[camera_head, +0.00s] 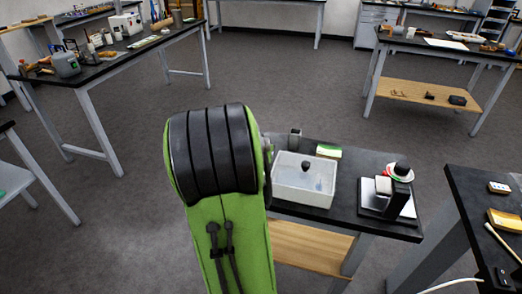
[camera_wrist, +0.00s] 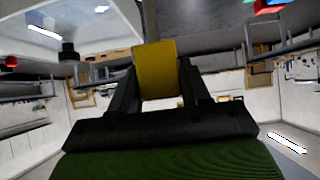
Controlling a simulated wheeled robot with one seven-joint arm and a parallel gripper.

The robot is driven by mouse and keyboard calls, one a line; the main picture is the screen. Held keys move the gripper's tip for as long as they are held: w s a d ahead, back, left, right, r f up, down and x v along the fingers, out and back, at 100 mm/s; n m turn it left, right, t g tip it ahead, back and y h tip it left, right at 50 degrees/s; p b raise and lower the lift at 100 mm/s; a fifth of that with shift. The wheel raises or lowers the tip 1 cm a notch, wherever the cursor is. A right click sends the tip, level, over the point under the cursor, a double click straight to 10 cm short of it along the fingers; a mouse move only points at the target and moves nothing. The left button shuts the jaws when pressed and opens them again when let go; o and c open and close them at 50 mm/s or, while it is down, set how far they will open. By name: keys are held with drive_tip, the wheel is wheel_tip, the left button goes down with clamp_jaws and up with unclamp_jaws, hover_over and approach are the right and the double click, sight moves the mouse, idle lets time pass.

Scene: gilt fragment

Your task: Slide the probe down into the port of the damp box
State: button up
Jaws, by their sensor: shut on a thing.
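My gripper (camera_wrist: 158,66) shows in the wrist view with its two dark fingers shut on a yellow block-like piece (camera_wrist: 156,74). This piece may be the probe or its handle; its far end is not clear. In the head view my green and black arm hides the gripper and the held piece. A white open-looking box (camera_head: 303,197), likely the damp box, stands on a dark-topped bench (camera_head: 345,219) right of my arm. A small dark knob or opening (camera_head: 306,165) shows at its back. I cannot make out the port for certain.
A grey upright block (camera_head: 295,139) and a green-and-white item (camera_head: 329,151) stand behind the box. Another dark bench (camera_head: 476,195) is at the right edge. Open floor (camera_head: 270,85) lies beyond.

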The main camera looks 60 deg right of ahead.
drive_tip(key=shift+f+b, duration=1.85)
drive_tip(key=o, duration=1.1)
drive_tip(key=p+v, duration=0.3)
drive_tip(key=v, duration=1.3)
drive_tip(key=shift+p, duration=0.3)
